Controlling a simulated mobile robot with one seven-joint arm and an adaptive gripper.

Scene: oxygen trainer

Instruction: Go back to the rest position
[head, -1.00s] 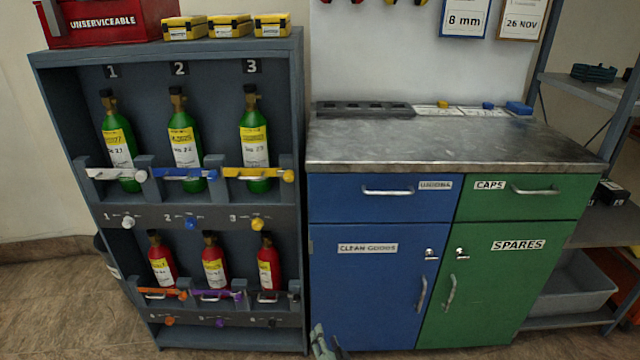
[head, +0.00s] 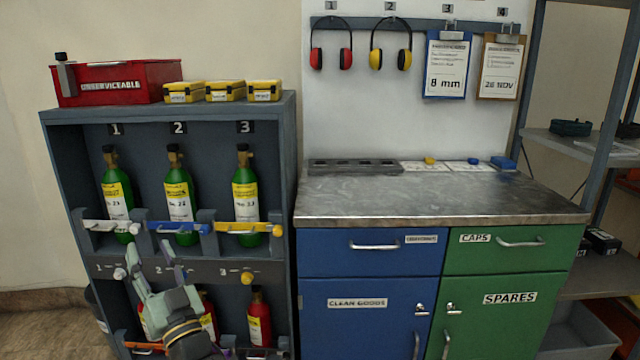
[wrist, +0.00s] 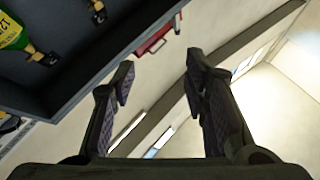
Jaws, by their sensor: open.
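My gripper (head: 155,267) is in front of the lower part of the bottle rack in the head view, pointing up, just below the white and blue retaining bars. It hides part of the lower red bottles. In the wrist view, my gripper (wrist: 158,80) has its two fingers well apart with nothing between them. The bottle rack (head: 292,200) holds green bottles 1 (head: 116,195), 2 (head: 179,197) and 3 (head: 245,195) upright behind a white, a blue and a yellow bar. A red bottle (head: 259,318) shows in the lower row.
A red UNSERVICEABLE box (head: 120,82) and yellow cases (head: 225,91) stand on the rack. A steel-topped cabinet (head: 430,198) with blue and green doors stands to the right. Ear defenders (head: 390,45) and clipboards (head: 447,66) hang above it. A shelf unit (head: 580,145) is at far right.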

